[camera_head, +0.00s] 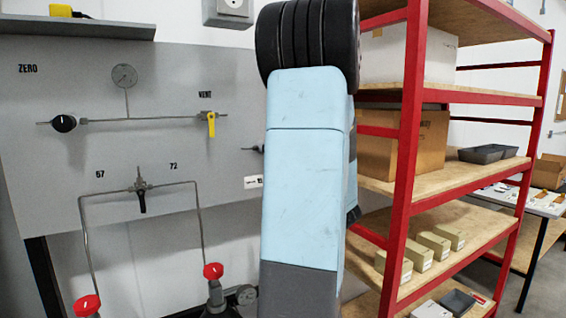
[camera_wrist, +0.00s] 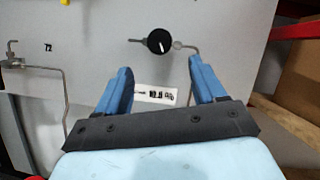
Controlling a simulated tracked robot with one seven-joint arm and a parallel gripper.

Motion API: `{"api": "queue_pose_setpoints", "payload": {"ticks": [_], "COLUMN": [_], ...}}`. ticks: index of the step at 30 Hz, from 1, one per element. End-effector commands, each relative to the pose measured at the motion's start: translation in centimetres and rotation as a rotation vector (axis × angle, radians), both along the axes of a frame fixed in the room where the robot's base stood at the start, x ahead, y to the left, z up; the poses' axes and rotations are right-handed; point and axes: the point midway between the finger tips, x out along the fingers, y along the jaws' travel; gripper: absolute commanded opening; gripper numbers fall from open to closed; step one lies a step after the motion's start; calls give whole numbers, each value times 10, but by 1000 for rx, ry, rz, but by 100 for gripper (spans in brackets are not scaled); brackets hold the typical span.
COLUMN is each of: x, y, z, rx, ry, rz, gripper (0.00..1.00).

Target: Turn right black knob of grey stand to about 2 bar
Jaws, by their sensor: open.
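The grey stand's panel (camera_head: 60,85) fills the left of the head view and lies behind my gripper in the wrist view (camera_wrist: 95,60). The right black knob (camera_wrist: 158,41), round with a white mark on its face, shows in the wrist view just beyond my fingertips. In the head view my arm covers most of it. My gripper (camera_wrist: 160,66) is open and empty, its two blue fingers pointing toward the panel, with the knob roughly between their lines and apart from them. My gripper is hidden in the head view. A pressure reading is not visible.
A left black knob (camera_head: 64,123), a gauge (camera_head: 124,76) and a yellow lever (camera_head: 211,123) are on the panel. Thin pipes run beside the knobs. A white label (camera_wrist: 155,95) shows between my fingers. A red-framed shelf (camera_head: 408,140) stands close on the right.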

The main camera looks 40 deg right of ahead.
Motion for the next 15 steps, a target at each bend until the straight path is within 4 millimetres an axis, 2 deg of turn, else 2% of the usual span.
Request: {"api": "queue_pose_setpoints", "payload": {"ticks": [6,15], "x": [-26,-34], "y": [3,4], "z": [-10,-14], "rx": [1,1], "ry": [0,0], "rz": [-2,0], "gripper": [69,69]}}
